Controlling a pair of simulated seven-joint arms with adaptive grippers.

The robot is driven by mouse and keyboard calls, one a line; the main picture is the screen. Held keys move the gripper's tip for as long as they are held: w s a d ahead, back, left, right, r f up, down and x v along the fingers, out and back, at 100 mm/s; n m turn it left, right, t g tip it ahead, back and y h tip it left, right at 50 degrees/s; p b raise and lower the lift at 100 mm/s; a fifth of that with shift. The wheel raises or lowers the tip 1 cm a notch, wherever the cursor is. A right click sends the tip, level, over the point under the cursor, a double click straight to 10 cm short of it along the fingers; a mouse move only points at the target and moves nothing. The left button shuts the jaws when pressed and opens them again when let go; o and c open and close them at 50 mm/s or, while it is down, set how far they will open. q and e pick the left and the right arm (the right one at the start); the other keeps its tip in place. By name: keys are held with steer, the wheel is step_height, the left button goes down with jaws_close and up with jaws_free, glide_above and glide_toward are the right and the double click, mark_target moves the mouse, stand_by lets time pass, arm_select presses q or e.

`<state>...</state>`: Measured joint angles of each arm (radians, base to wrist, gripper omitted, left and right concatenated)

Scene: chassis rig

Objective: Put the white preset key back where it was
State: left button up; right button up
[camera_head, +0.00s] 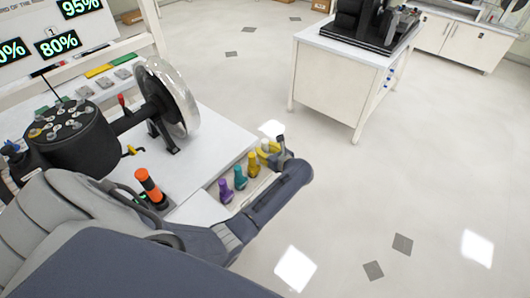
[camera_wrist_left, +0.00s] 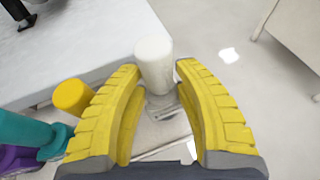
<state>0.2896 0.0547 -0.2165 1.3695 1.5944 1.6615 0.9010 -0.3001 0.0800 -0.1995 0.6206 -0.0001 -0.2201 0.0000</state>
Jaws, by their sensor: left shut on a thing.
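The white preset key (camera_wrist_left: 154,62) stands between the yellow-padded fingers of my left gripper (camera_wrist_left: 159,100) in the left wrist view. My left gripper is shut on it. In the head view my left gripper (camera_head: 270,152) is at the right end of a row of coloured keys, and the white key is mostly hidden there. A yellow key (camera_head: 253,164), a teal key (camera_head: 240,177) and a purple key (camera_head: 225,190) stand in a light rack along the bench's front edge. The white key's lower end is partly covered, so I cannot tell whether it is seated. My right gripper is not in view.
The white bench (camera_head: 208,140) carries a large metal wheel (camera_head: 180,98), a black round drum (camera_head: 75,140) and an orange-and-black cylinder (camera_head: 150,186). Open floor lies right of the rack. Another white cabinet (camera_head: 335,80) stands farther back.

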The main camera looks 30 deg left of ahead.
arm_select(q)
steer(key=shift+f, duration=0.55)
steer(key=shift+f, duration=0.15)
steer(key=o, duration=1.2)
